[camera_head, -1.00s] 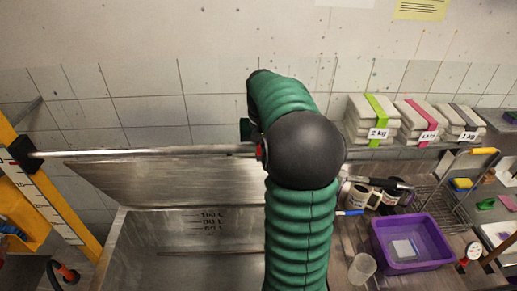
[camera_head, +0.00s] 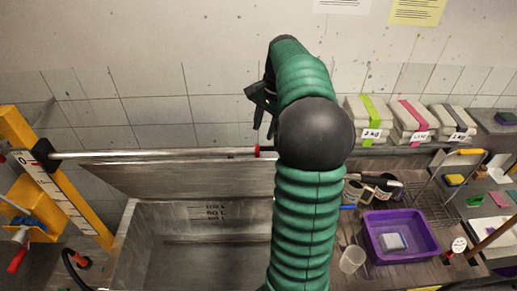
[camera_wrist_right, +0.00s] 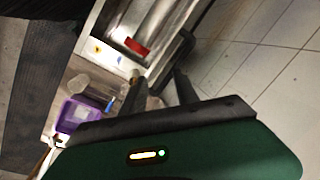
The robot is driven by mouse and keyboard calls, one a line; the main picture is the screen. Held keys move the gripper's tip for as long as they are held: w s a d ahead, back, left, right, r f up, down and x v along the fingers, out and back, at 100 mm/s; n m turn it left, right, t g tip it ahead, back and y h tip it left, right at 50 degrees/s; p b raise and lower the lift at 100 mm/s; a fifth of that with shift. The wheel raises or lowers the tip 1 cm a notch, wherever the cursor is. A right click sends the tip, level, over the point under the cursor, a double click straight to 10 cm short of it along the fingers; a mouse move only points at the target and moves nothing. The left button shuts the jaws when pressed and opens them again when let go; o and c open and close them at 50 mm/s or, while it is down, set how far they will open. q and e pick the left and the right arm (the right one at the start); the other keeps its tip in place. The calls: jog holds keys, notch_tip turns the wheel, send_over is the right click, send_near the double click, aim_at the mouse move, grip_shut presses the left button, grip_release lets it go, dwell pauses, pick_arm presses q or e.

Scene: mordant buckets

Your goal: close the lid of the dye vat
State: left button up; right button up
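The dye vat (camera_head: 150,250) is an open steel tub at the lower left of the head view, with volume marks on its inner back wall. Its lid (camera_head: 180,181) is raised along the back, so the inside shows. My right gripper (camera_head: 265,122) is above and behind the lid's right end, beyond the dark wrist joint. The right wrist view shows its two dark fingers (camera_wrist_right: 156,88) apart, with nothing between them. My right arm hides the vat's right side. My left gripper is not in view.
A metal bar (camera_head: 150,154) with a red end runs above the lid from a yellow scale post (camera_head: 60,190). To the right are a purple tub (camera_head: 377,253), a clear cup (camera_head: 352,260), mugs (camera_head: 355,192) and labelled stacks (camera_head: 366,122). The tiled wall is close behind.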

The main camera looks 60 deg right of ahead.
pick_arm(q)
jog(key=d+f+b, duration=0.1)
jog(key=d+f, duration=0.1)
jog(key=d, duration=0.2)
pick_arm(e)
jog(key=s+d+m+t+y, duration=0.1)
jog(key=s+d+m+t, duration=0.2)
jog(key=d+m, duration=0.55)
jog(key=w+a+f+p, duration=0.4)
jog(key=w+a+f, duration=0.15)
jog(key=f, duration=0.45)
jog(key=w+d+f, duration=0.1)
jog(key=d+f, duration=0.3)
jog(key=shift+w+d+m+g+p, duration=0.2)
jog(key=shift+m+g+p, duration=0.1)
jog(key=shift+m+p, duration=0.15)
jog(key=shift+a+r, duration=0.1)
jog(key=shift+a, duration=0.45)
jog(key=c, duration=0.4)
jog(key=shift+w+a+r, duration=0.15)
jog(key=shift+a+r, duration=0.2)
jog(key=shift+a, duration=0.4)
grip_shut()
jog(key=shift+d+f, duration=0.15)
jog(key=shift+d, duration=0.25)
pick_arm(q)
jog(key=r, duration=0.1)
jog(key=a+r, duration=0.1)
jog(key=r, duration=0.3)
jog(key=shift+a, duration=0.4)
